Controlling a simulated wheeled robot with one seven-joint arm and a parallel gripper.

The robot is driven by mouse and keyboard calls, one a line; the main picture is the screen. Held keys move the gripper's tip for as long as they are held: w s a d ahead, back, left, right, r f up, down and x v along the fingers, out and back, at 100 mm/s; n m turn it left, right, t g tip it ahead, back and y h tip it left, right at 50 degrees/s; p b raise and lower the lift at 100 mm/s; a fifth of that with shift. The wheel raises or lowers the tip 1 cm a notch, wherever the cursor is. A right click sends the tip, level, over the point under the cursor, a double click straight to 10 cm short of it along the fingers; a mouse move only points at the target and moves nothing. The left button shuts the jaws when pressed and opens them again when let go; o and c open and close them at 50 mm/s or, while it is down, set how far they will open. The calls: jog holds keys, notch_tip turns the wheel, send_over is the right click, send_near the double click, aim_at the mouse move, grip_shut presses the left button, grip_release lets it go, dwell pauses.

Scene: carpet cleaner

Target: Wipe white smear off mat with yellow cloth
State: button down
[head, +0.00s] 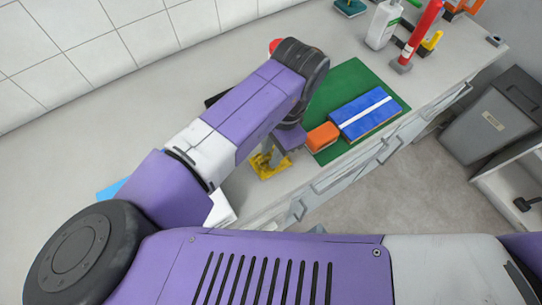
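A yellow cloth (268,171) lies on the grey counter, left of the orange sponge and near the front edge. My gripper (272,156) points down at the cloth, with its fingertips at or in it. The fingers are small and partly hidden, so I cannot tell whether they are closed on the cloth. A blue mat (355,107) lies on a green board to the right of my gripper. A white streak (364,112) runs lengthwise along the middle of the mat.
An orange sponge (322,137) sits on the green board (340,82), against the blue mat's left end. A white bottle (383,24) and a red-handled tool (420,32) stand at the back right. A grey bin (492,125) stands beyond the counter. The counter at left is mostly clear.

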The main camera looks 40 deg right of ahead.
aim_at(268, 156)
notch_tip(268, 156, up, 4)
jog(key=p, duration=0.7)
jog(key=shift+r, duration=0.2)
jog(key=shift+r+p, duration=0.9)
jog(key=shift+f, duration=0.1)
